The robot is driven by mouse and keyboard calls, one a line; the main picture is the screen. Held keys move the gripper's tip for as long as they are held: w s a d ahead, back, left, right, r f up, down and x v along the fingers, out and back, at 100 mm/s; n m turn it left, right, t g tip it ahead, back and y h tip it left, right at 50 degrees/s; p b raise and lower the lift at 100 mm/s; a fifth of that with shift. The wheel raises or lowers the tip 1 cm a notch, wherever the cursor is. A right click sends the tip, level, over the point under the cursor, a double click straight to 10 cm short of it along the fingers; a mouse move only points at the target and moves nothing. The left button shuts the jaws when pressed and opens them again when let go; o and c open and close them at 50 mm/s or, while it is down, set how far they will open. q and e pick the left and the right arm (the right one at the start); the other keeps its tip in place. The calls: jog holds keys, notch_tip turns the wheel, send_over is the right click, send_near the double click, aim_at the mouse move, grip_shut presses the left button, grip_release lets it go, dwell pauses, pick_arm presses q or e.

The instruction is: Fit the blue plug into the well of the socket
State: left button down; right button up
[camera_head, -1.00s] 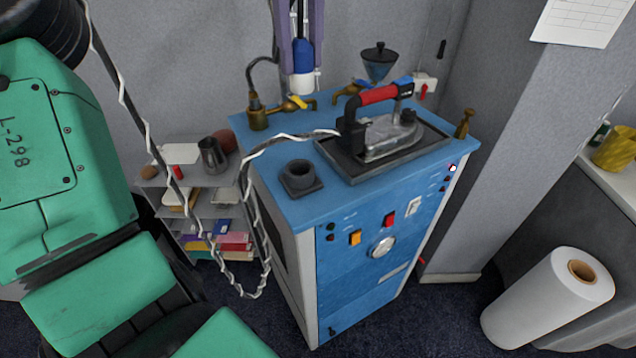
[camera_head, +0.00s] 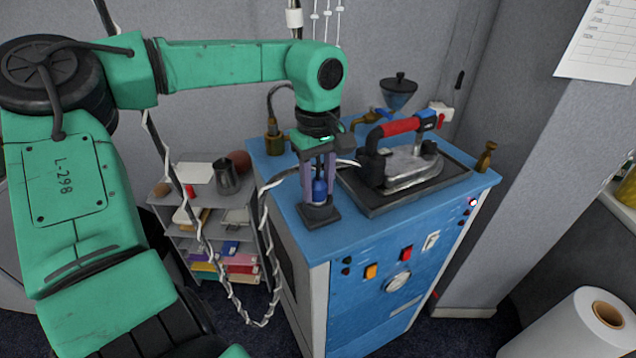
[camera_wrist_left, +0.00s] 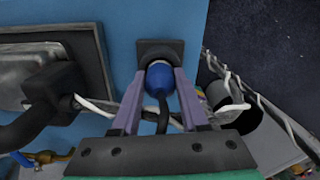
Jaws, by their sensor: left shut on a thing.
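My left gripper (camera_head: 319,199) reaches down over the blue cabinet top with its purple fingers on either side of the blue plug (camera_head: 319,187). It is shut on the plug, which looks upright. The dark square socket (camera_head: 320,214) sits right under the plug near the cabinet's front left corner. The plug's pale lower part is mostly hidden and its lower end seems to be in the well. In the left wrist view the plug (camera_wrist_left: 159,80) lines up with the socket (camera_wrist_left: 160,46), whose well opening is covered. My right gripper is out of view.
An iron with a red handle (camera_head: 396,127) stands on a dark tray (camera_head: 444,187) right of the socket. A white-wrapped cord (camera_head: 277,262) hangs down the cabinet's left side. Brass taps (camera_head: 274,143) and a funnel (camera_head: 398,94) are behind. A shelf unit (camera_head: 181,228) is at left.

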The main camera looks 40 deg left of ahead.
aim_at(318, 180)
pick_arm(q)
jog(key=shift+d+f, duration=0.1)
jog(key=c, duration=0.7)
grip_release()
jog(key=shift+o, duration=1.4)
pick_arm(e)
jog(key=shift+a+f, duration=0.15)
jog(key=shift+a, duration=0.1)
pick_arm(q)
jog(key=shift+r, duration=0.6)
notch_tip(318, 180, up, 11)
jog(key=shift+b, duration=0.35)
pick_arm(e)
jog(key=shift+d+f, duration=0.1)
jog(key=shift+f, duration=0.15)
